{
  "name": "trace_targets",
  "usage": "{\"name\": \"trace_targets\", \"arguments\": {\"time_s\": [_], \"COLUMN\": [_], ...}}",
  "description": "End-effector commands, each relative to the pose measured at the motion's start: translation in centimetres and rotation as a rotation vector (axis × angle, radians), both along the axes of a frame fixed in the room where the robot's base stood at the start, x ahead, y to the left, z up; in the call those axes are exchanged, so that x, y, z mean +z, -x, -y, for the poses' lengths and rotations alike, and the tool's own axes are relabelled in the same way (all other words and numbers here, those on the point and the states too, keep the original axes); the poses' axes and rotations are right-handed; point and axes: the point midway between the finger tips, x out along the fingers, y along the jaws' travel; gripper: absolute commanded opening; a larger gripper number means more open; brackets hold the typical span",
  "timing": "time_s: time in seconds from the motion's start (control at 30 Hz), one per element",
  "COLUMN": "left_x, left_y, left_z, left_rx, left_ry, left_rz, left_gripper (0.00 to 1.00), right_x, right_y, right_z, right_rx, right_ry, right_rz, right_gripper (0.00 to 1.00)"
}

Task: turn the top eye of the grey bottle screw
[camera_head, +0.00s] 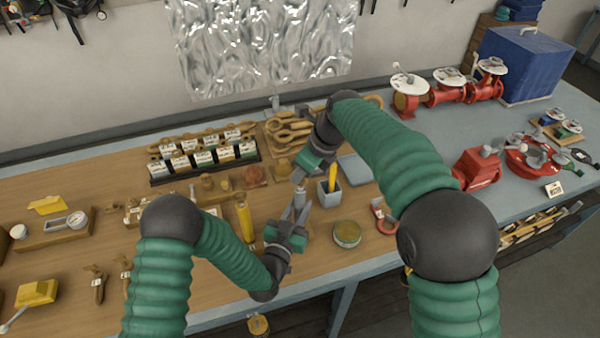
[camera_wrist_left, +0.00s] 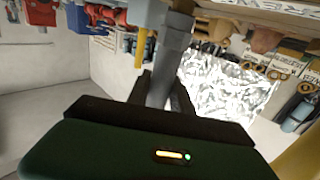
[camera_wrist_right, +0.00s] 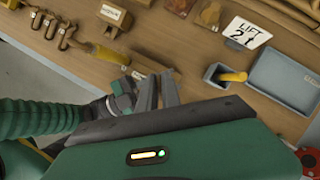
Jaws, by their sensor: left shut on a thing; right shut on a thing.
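The grey bottle screw (camera_head: 299,195) stands roughly upright between my two grippers above the workbench. My left gripper (camera_head: 296,212) is shut on its body from below. In the left wrist view the grey body (camera_wrist_left: 170,60) rises between the dark fingers. My right gripper (camera_head: 303,178) comes down from above and is shut on the upper end. The top eye is hidden by the right fingers in the head view. In the right wrist view my right fingers (camera_wrist_right: 157,92) are close together, and what they hold is hardly visible.
A grey cup with a yellow marker (camera_head: 330,190) stands just right of the grippers. A round tin (camera_head: 347,234) and a red shackle (camera_head: 383,215) lie further right. A yellow cylinder (camera_head: 245,218) is at left. Labelled blocks (camera_head: 203,156) and wooden hooks (camera_head: 287,130) sit behind.

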Motion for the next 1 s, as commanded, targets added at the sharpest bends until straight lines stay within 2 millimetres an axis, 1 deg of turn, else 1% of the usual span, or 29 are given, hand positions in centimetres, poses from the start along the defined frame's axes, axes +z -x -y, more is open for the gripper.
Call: {"name": "trace_targets", "arguments": {"time_s": [0.03, 0.6, 1.0], "left_x": [-0.02, -0.06, -0.09], "left_y": [-0.03, 0.03, 0.07], "left_z": [-0.32, -0.3, -0.26], "left_rx": [0.007, 0.006, 0.005], "left_ry": [0.001, 0.001, 0.001], "left_rz": [0.001, 0.001, 0.0], "left_gripper": [0.0, 0.0, 0.0], "right_x": [-0.39, -0.6, -0.58], "right_y": [-0.28, -0.25, -0.28], "right_z": [0.71, 0.69, 0.6], "right_rx": [0.027, 0.465, 0.688], "right_ry": [0.008, -0.001, -0.008], "right_rz": [-0.001, 0.001, 0.004], "right_gripper": [0.0, 0.0, 0.0]}}
